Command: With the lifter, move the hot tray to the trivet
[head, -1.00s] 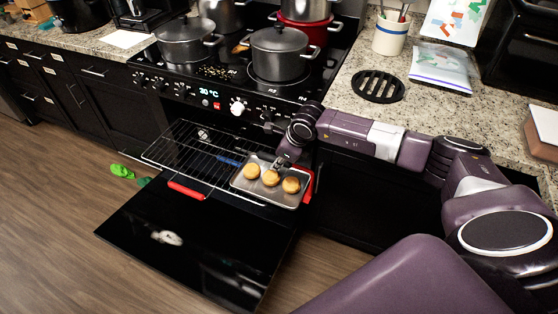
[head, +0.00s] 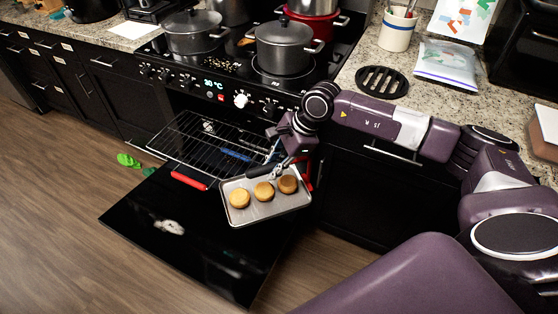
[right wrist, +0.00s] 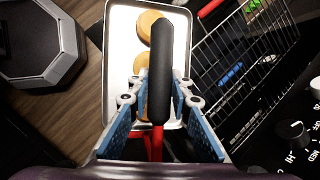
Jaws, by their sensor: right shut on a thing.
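The hot tray (head: 263,208) is a shallow metal tray with three round golden buns on it. It hangs in front of the oven rack, over the lowered oven door, slightly tilted. My right gripper (head: 288,143) is shut on the lifter, whose black handle (right wrist: 156,75) with red parts lies between the blue finger pads in the right wrist view. The lifter's grip on the tray's edge is mostly hidden. The tray also shows beyond the fingers (right wrist: 119,50). The trivet (head: 382,82), a round black slotted disc, lies empty on the right counter. My left gripper is out of view.
The pulled-out oven rack (head: 205,140) has a red front guard (head: 188,180). The open oven door (head: 190,240) lies below. Pots (head: 284,48) stand on the stove. A utensil crock (head: 397,30) and a plastic bag (head: 446,65) sit behind the trivet.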

